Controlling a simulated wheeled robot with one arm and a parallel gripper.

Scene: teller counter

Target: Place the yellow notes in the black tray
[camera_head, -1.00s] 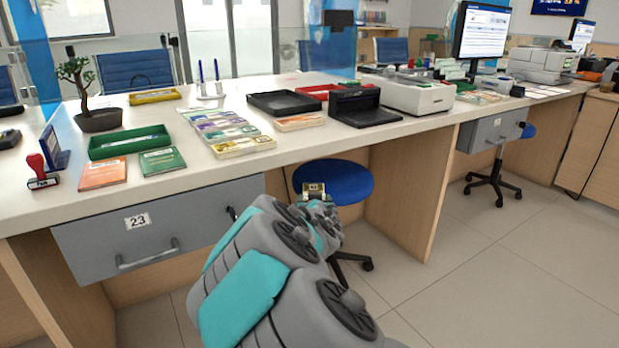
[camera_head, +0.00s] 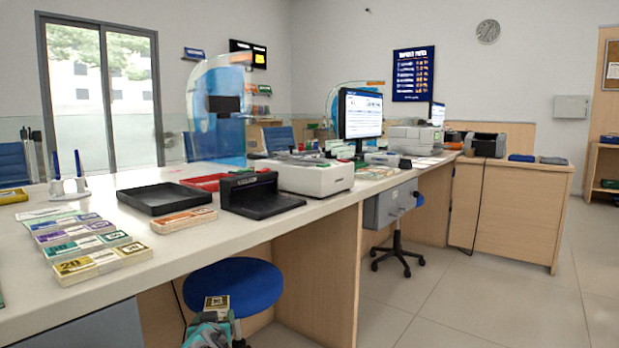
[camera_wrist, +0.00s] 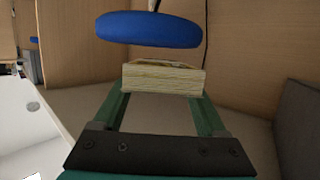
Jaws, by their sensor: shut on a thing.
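My gripper (camera_head: 214,312) is low in the head view, in front of the counter and over the blue stool seat in the picture. It is shut on a bundle of yellow notes (camera_head: 217,302). In the wrist view the bundle (camera_wrist: 163,80) sits between the two green fingers (camera_wrist: 158,103), its pale layered edge facing the camera. The black tray (camera_head: 168,208) lies on the counter, shallow and seemingly empty. It is apart from my gripper, up and to the left in the head view.
Several banded note bundles (camera_head: 85,240) lie left of the tray. An orange bundle (camera_head: 184,220) lies close in front of it. A black device (camera_head: 262,195) and a white machine (camera_head: 316,177) stand to its right. A blue stool (camera_head: 233,287) is below the counter.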

